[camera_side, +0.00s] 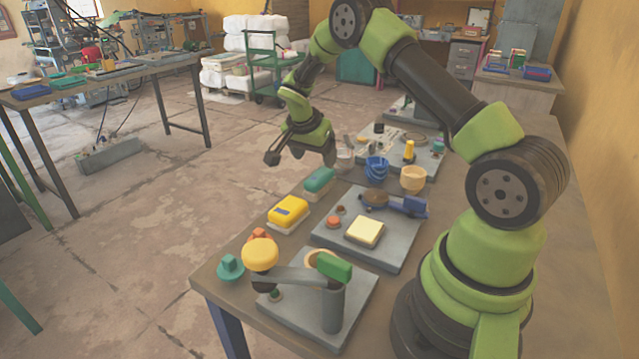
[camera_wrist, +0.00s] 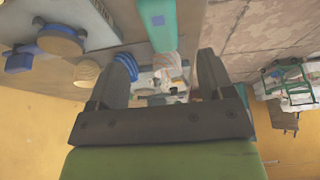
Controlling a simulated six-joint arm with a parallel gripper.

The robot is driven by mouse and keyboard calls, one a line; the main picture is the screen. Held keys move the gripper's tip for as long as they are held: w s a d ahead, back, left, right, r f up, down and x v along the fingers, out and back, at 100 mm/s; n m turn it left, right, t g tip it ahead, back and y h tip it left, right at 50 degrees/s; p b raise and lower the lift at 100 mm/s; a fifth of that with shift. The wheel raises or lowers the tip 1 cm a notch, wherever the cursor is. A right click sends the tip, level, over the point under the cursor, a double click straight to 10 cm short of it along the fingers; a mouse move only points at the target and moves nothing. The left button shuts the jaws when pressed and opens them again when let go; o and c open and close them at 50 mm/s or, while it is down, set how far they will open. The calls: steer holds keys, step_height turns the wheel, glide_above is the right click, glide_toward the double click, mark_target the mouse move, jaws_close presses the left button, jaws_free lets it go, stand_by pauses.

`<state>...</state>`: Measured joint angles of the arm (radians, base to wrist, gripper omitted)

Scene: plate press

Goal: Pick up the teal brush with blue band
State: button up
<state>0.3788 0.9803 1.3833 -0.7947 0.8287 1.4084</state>
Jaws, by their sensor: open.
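The teal brush (camera_side: 319,180) lies along the left edge of the table in the side view, on a pale bristle base. In the wrist view its teal top (camera_wrist: 157,30) shows at the top centre with a small blue mark on it. My gripper (camera_side: 300,156) is open and empty, up and left of the brush in the side view and apart from it. In the wrist view the two fingers of my gripper (camera_wrist: 163,75) stand apart, with the brush showing beyond the gap between them.
A yellow brush (camera_side: 288,212) lies in front of the teal one. Blue cups (camera_side: 376,168) and a tan cup (camera_side: 413,179) stand to the right. A grey plate (camera_side: 335,240) holds a cream block (camera_side: 363,231).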

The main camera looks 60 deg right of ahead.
mark_target(319, 174)
steer(key=shift+x, duration=3.9)
steer(key=shift+w+a+f, duration=0.1)
steer(key=shift+w+f, duration=0.05)
steer(key=shift+f, duration=0.15)
steer(key=c, duration=1)
